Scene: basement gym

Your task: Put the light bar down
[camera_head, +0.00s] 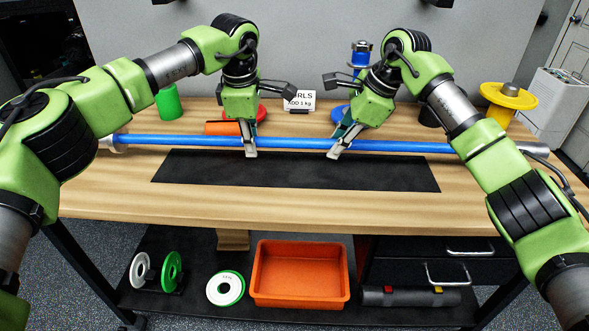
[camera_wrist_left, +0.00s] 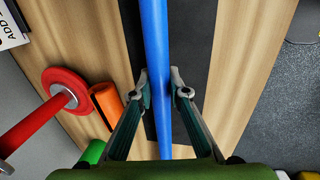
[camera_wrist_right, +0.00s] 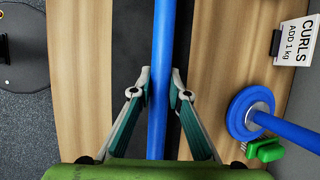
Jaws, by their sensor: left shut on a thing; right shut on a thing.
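The light bar (camera_head: 290,143) is a long blue bar with silver ends, lying level across the bench from left to right. It also crosses the left wrist view (camera_wrist_left: 155,50) and the right wrist view (camera_wrist_right: 163,40). My left gripper (camera_head: 250,150) is shut on the bar left of its middle. My right gripper (camera_head: 337,151) is shut on it right of the middle. A black mat (camera_head: 300,175) lies on the bench just in front of the bar. I cannot tell whether the bar touches the bench or hangs slightly above it.
Behind the bar stand a "CURLS ADD 1 kg" sign (camera_head: 300,101), a green cylinder (camera_head: 168,102), an orange roll (camera_head: 222,128) and a yellow plate stand (camera_head: 508,97). An orange bin (camera_head: 300,298) sits on the lower shelf. The wooden bench top (camera_head: 110,193) is clear in front.

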